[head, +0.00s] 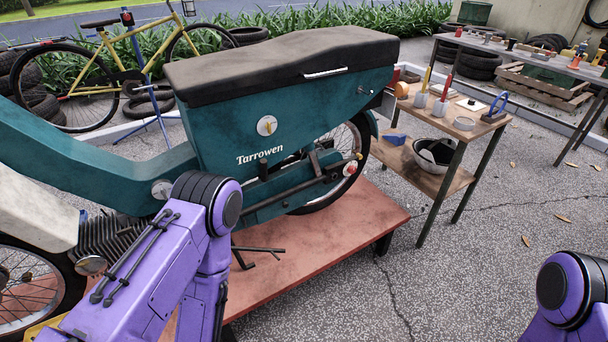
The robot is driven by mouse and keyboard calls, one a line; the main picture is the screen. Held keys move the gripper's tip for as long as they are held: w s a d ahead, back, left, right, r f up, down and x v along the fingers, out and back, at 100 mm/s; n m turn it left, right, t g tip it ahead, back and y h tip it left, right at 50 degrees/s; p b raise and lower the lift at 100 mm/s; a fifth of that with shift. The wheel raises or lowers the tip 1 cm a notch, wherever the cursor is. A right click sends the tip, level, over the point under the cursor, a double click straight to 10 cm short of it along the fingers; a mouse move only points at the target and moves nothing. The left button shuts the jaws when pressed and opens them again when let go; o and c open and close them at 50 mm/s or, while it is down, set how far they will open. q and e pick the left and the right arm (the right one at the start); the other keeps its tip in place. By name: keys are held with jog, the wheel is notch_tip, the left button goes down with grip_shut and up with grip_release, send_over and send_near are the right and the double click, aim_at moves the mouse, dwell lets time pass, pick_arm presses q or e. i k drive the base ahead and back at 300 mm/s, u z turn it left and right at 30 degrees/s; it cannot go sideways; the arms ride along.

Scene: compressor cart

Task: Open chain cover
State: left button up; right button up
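A teal moped (222,125) marked "Tarrowen" stands on a low red platform (335,237). A long teal casing (268,207) runs low along its near side toward the rear wheel (345,165) and looks like the chain cover. I cannot make out a latch on it or tell whether it is open or shut. My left arm stands in front of the moped and hides the casing's front end. My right arm shows only at the lower right edge, away from the moped. Neither gripper is in view.
A small wooden table (425,185) behind the moped's rear holds screwdrivers and a bowl (433,154). A longer workbench (515,54) stands at the back right. A yellow bicycle (125,75) stands at the back left. The paved ground at the right front is clear.

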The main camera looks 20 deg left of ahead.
aim_at(293, 203)
jog(key=z, duration=1.15)
jog(key=i, duration=1.55)
jog(key=u, duration=2.8)
